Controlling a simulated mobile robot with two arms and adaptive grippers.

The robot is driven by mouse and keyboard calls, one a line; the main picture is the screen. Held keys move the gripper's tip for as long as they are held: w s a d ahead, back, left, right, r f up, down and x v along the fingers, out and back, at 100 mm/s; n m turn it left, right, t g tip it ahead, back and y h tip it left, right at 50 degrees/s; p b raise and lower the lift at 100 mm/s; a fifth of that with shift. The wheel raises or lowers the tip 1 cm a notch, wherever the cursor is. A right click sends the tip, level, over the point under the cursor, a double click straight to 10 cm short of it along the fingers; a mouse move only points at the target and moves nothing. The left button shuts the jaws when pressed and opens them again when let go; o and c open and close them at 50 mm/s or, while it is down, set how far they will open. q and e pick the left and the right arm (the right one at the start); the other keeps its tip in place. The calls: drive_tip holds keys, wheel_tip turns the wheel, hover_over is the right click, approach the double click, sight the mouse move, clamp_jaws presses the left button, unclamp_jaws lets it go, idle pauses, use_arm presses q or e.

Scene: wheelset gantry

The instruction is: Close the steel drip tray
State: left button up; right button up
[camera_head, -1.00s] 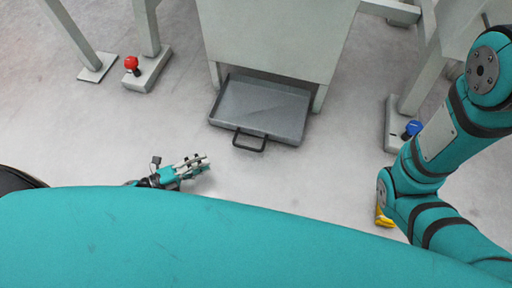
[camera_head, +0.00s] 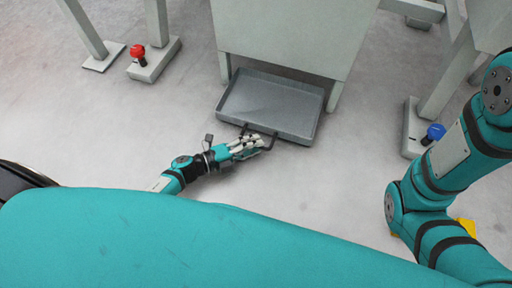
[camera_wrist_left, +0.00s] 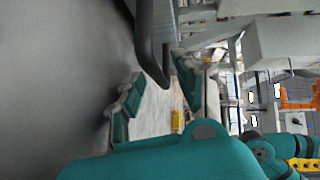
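The steel drip tray (camera_head: 270,103) is a shallow grey pan. It sticks out, pulled open, from under a large pale grey housing (camera_head: 285,35). Its dark loop handle (camera_head: 273,142) is on the near side. My left gripper (camera_head: 258,143) is at this handle, its fingers overlapping the handle's left part. I cannot tell whether they touch or grip it. In the left wrist view the dark handle bar (camera_wrist_left: 147,40) is close to the teal finger pads (camera_wrist_left: 124,108), and it passes beyond them. My right gripper is not in view; only the right arm shows.
A red button (camera_head: 138,51) stands on a foot at the left, and a blue button (camera_head: 434,131) on a foot at the right. Pale posts rise beside both. A yellow thing (camera_head: 466,226) is partly hidden by my right arm. The floor before the tray is clear.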

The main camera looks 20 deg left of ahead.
use_arm(q)
drive_tip(key=shift+w+d, duration=0.4)
drive_tip(key=shift+d, duration=0.05)
clamp_jaws()
drive_tip(key=shift+f, duration=0.1)
